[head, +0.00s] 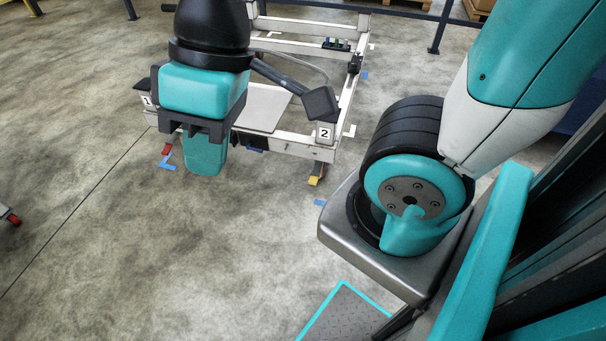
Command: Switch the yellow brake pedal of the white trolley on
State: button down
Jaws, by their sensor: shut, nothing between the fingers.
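The white trolley (287,146) stands in the upper middle of the head view, with number plates 1 and 2 at its near corners. The yellow brake pedal (314,181) sticks out low at the near right corner, under plate 2. It is small here, and its exact tilt is hard to read. A red pedal (167,149) sits low at the near left corner. My gripper (204,160) points down in front of the trolley's near side, left of the yellow pedal and apart from it. Its teal fingers are shut and empty. My wrist and gripper hide part of the trolley's left side.
Blue tape marks (167,166) lie on the concrete floor around the trolley. A dark railing (437,35) runs behind it. A red-wheeled thing (11,216) shows at the left edge. The floor in front of the trolley is clear.

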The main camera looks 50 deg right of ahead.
aim_at(313, 180)
jog(key=z, duration=0.45)
jog(key=i, duration=0.95)
jog(key=z, duration=0.65)
